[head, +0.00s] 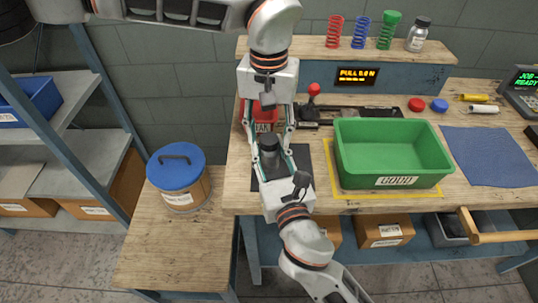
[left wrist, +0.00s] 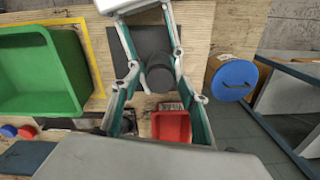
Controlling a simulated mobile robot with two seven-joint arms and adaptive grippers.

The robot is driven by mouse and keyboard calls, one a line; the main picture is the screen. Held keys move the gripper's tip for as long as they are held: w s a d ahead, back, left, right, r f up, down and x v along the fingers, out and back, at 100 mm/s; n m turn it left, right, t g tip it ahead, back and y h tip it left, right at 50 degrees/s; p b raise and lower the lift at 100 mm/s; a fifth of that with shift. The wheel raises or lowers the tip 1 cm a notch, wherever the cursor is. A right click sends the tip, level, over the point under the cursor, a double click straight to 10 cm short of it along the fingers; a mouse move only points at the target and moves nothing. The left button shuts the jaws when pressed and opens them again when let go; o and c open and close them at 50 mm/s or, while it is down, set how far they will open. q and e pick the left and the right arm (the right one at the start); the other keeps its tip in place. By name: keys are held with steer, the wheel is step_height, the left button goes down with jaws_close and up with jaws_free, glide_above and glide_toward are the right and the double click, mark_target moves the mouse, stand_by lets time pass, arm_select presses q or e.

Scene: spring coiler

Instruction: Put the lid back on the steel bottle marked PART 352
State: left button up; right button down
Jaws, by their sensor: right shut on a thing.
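A dark grey cylindrical bottle (head: 269,157) stands on the dark mat at the bench's left end, between my two facing grippers. Its dark round top also shows in the left wrist view (left wrist: 160,78). I cannot tell whether that top is a separate lid, and no PART 352 marking is readable. My right gripper (head: 271,163) reaches in from the front and is shut on the bottle. My left gripper (head: 268,142) comes from behind, with its fingers apart on either side of the bottle's top. In the left wrist view its fingers (left wrist: 157,76) look clear of it.
A red bin (left wrist: 171,126) sits beneath my left gripper. A green GOOD bin (head: 345,178) stands close on the right. A blue-lidded tub (head: 178,168) stands on the lower table at left. Springs and a small jar (head: 418,36) stand on the back shelf.

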stand_by(0.3)
arm_select(q)
steer(key=shift+r, duration=2.25)
steer(key=shift+c, duration=0.5)
